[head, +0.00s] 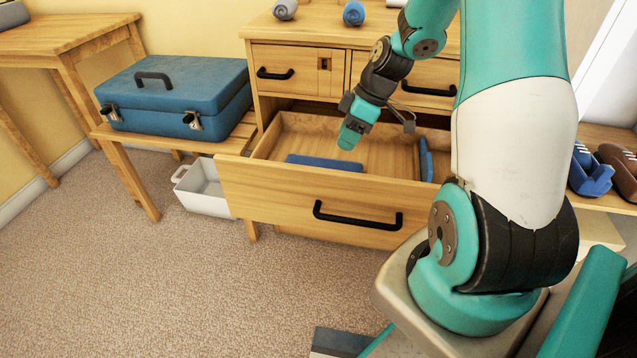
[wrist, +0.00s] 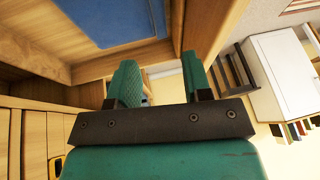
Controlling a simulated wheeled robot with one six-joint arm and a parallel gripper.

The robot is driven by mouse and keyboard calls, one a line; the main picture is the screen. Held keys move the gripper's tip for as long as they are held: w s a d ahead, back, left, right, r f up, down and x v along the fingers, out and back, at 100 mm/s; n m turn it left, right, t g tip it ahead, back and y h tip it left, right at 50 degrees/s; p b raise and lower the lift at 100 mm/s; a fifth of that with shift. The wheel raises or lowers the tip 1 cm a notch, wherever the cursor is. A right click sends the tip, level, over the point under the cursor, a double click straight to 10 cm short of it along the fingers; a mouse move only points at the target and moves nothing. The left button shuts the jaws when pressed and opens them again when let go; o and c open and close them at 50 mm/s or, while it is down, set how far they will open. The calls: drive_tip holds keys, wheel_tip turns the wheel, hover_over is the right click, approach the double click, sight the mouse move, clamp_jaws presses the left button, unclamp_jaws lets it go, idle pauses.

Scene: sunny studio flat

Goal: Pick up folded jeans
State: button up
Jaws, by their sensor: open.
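A dresser drawer (head: 300,205) is pulled open. A flat blue folded cloth (head: 325,162), which looks like the folded jeans, lies in it near the front left. A large blue surface, probably the same cloth (wrist: 115,22), shows at the top of the wrist view. A second, narrow blue item (head: 426,160) is at the drawer's right side, partly hidden by my arm. My gripper (head: 352,136) is above the drawer, just above and right of the flat cloth, apart from it. In the wrist view its two teal fingers (wrist: 160,80) stand apart with nothing between them.
A blue suitcase (head: 175,92) sits on a wooden bench left of the dresser, with a white bin (head: 203,188) below. Rolled items (head: 353,13) lie on the dresser top. Shoes (head: 590,172) are at right. The carpet (head: 140,275) in front is clear.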

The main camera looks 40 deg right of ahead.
drive_tip(key=b+x, duration=0.3)
drive_tip(key=x, duration=0.9)
drive_tip(key=shift+d, duration=0.1)
drive_tip(key=b+x, duration=0.2)
drive_tip(key=x, duration=0.3)
drive_tip(key=shift+f, duration=0.2)
drive_tip(key=shift+r, duration=0.1)
clamp_jaws()
wheel_tip(320, 180, up, 20)
drive_tip(key=p, duration=0.5)
drive_tip(key=shift+p, duration=0.35)
